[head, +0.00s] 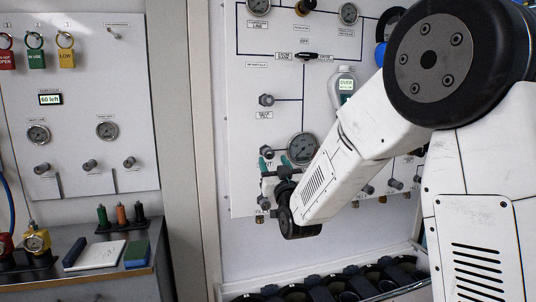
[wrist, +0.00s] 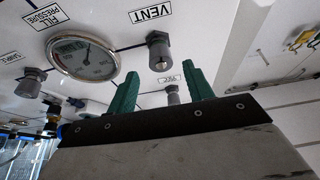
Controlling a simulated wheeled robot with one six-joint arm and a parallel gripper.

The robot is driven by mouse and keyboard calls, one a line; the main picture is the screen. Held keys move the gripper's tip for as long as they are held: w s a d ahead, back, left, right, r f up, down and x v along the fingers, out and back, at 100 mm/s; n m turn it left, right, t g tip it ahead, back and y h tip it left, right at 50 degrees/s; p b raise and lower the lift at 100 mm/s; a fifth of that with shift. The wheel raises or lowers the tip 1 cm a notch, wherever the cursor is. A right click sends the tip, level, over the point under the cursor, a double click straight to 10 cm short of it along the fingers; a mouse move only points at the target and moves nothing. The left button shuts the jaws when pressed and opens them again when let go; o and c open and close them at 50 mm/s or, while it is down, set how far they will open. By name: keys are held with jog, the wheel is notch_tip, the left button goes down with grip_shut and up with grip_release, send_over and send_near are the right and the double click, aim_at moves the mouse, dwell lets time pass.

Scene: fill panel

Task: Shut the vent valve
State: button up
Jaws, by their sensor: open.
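The vent valve is a grey knob (wrist: 158,50) on the white panel, with the label VENT beside it in the wrist view. It also shows in the head view as a small grey knob (head: 266,151) left of the fill pressure gauge (head: 302,148). My gripper (wrist: 161,90) has green fingers spread apart, with nothing between them. In the wrist view the vent knob lies beyond the fingertips, roughly centred between them, and looks apart from them. In the head view my gripper (head: 276,163) is close to the panel just below the knob.
Another grey knob (wrist: 172,95) shows between the fingers in the wrist view. The fill pressure gauge (wrist: 83,57) and a further knob (wrist: 33,82) are to the left there. A rack (head: 330,285) stands below the panel.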

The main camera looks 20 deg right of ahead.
aim_at(269, 155)
jog(key=x, duration=0.5)
jog(key=shift+w+a+r, duration=0.1)
jog(key=shift+w, duration=0.2)
jog(key=c, duration=1)
